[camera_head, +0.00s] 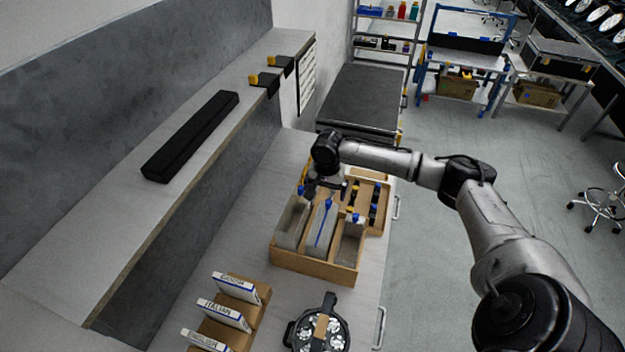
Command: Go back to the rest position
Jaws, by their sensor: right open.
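My right arm comes in from the right, and my right gripper (327,188) points down over the back part of a wooden compartment box (318,268) on the bench. The gripper is open. Its fingertips are small and partly lost among the things in the box, so I cannot tell whether they touch anything. The box holds grey-white bins or bottles with blue parts. A black par can (318,328) with several round lenses lies on the bench in front of the box. My left gripper is not in view.
White boxes with lettering, one reading ITALIAN (224,314), stand on a wooden holder at the front. A long black bar (191,137) lies on the upper ledge. A dark-topped cart (362,100) stands beyond the bench. The floor on the right is mostly clear, with a stool (600,203).

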